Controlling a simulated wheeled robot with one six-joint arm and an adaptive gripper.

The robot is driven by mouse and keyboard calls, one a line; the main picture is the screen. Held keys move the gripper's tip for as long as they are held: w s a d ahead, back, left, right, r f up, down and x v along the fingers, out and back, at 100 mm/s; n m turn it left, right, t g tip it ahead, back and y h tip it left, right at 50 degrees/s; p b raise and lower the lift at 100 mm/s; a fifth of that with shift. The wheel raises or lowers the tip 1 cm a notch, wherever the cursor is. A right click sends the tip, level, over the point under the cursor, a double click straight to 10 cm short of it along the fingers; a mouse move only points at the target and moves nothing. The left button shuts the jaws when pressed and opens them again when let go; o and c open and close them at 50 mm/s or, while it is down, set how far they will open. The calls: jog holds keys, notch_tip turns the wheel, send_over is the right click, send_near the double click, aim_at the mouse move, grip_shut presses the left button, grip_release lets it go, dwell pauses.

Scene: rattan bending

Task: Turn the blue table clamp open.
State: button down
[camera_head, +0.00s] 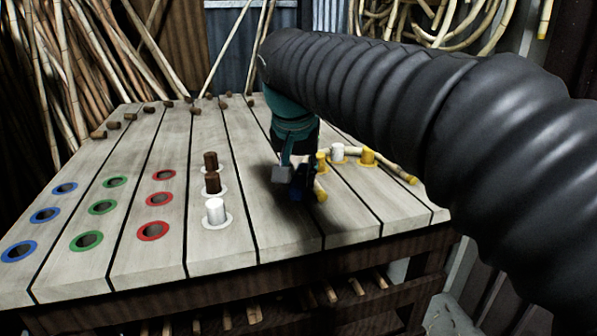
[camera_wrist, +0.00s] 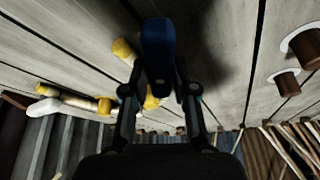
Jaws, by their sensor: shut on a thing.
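The blue table clamp (camera_wrist: 157,45) shows in the wrist view as a dark blue block between the fingers of my gripper (camera_wrist: 158,88). My gripper is shut on it, and the fingers hide part of it. In the head view my gripper (camera_head: 296,174) points down at the table, right of the middle. Only a small, dark blue bit of the clamp (camera_head: 296,194) shows below it there. I cannot tell from these frames how far the clamp is turned.
A rattan pole (camera_head: 385,168) lies among yellow pegs (camera_head: 367,157) and a white peg (camera_head: 338,153) right of my gripper. Brown pegs (camera_head: 211,161) and another white peg (camera_head: 215,211) stand to the left. Blue-, green- and red-rimmed holes fill the left of the table (camera_head: 120,278).

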jog(key=n+y+p, duration=0.1)
jog(key=n+y, duration=0.1)
jog(key=n, duration=0.3)
jog(key=shift+d, duration=0.1)
jog(key=shift+n, duration=0.3)
dwell(0.4)
jog(key=c, duration=0.9)
grip_release()
jog(key=shift+w, duration=0.1)
jog(key=v, duration=1.2)
jog(key=shift+w, duration=0.1)
